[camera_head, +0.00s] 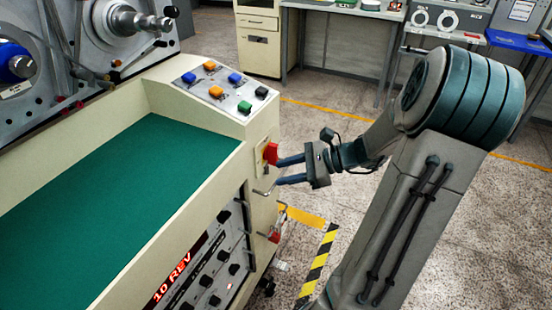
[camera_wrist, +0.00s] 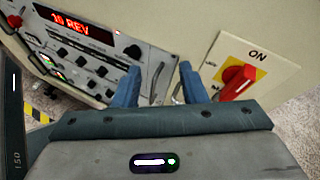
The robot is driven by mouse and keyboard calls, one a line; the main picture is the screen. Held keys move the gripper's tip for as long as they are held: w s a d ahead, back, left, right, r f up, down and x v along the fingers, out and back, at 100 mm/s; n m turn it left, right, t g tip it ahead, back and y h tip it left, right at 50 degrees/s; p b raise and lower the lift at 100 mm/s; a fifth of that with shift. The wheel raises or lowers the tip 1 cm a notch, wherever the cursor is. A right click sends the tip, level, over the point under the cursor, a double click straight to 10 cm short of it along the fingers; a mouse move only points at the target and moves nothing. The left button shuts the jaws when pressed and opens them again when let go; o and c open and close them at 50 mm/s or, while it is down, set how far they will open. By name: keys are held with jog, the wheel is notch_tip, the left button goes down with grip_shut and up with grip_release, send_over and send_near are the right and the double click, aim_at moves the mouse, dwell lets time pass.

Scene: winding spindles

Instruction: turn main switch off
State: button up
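The main switch is a red rotary knob on a yellow plate marked ON, on the end face of the cream machine cabinet. It shows in the head view (camera_head: 270,154) and in the wrist view (camera_wrist: 238,80), where the white line on the knob slants. My gripper (camera_head: 279,172) is at this end face, its upper fingertip close beside the knob; contact cannot be told. In the wrist view my gripper (camera_wrist: 160,72) has its two blue fingers apart, with nothing between them. The knob lies right of both fingers there.
The control panel with a red "10 REV" display (camera_wrist: 72,22) has several black knobs and metal handles. A button panel (camera_head: 222,88) sits on top, beside a green mat (camera_head: 130,175). Another red part (camera_head: 274,237) is lower down.

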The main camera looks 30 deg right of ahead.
aim_at(277, 148)
jog(key=d+f+m+t+b, duration=0.3)
jog(key=d+m+t, duration=0.4)
jog(key=d, duration=0.5)
jog(key=b+x, duration=0.2)
jog(key=x, duration=1.2)
jog(key=shift+w+r, duration=0.25)
jog(key=shift+w, duration=0.05)
jog(key=shift+d, duration=0.1)
jog(key=shift+c, duration=0.4)
grip_shut()
